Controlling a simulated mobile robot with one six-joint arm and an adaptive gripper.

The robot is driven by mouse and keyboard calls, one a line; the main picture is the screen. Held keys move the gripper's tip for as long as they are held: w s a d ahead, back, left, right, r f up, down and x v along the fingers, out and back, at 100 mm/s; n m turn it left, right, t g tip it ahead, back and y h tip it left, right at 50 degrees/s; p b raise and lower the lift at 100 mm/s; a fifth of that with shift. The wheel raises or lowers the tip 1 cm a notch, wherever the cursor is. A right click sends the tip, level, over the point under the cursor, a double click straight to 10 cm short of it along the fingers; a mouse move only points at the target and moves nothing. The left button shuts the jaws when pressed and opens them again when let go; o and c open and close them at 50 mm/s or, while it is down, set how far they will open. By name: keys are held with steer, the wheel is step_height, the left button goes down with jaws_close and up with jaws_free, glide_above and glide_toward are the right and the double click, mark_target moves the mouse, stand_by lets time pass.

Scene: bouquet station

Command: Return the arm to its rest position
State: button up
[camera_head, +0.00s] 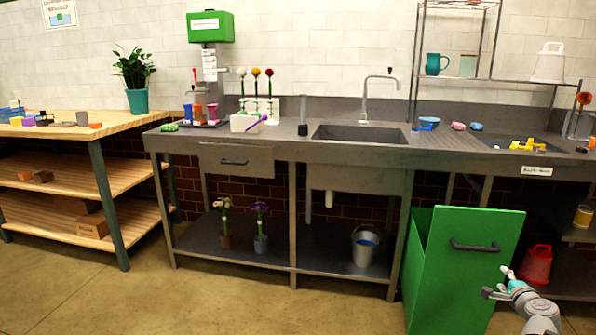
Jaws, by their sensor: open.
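My gripper (495,282) is at the lower right of the head view, at the end of my grey and teal arm. Its two fingers are spread apart and nothing shows between them. It appears in front of the right edge of the green bin (463,275). I cannot tell how far it is from the bin. The rest of my arm runs out of the picture at the bottom.
A grey metal counter (290,140) with a sink (360,133) stands behind. Flowers in a white holder (245,123) are on it. A red bucket (537,264) is on the lower shelf at right. The floor (250,308) at front left is clear.

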steer(key=w+a+f+n+g+y, duration=0.1)
steer(key=a+f+n+g+y, duration=0.2)
steer(key=a, duration=0.6)
steer(key=w+a+f+n+g+y+p, duration=0.1)
steer(key=a+f+n, duration=0.1)
steer(key=a+n, duration=0.5)
steer(key=a+f+n+g+y, duration=0.1)
steer(key=a+f+g+y, duration=0.15)
steer(key=a, duration=0.85)
steer(key=s+a+f+n+g+h+p, duration=0.1)
steer(key=s+a+f+n+g+h, duration=0.1)
steer(key=s+a+n+g, duration=0.45)
steer(key=s+a+f+n+g+h+p, duration=0.1)
steer(key=s+a+f+n+g, duration=0.15)
steer(key=s+a, duration=0.55)
step_height(320, 180, up, 38)
steer(key=w+a+p, duration=0.2)
steer(key=p, duration=3.5)
steer(key=shift+w+f, duration=0.2)
steer(key=shift+r+t, duration=0.1)
steer(key=shift+t, duration=0.15)
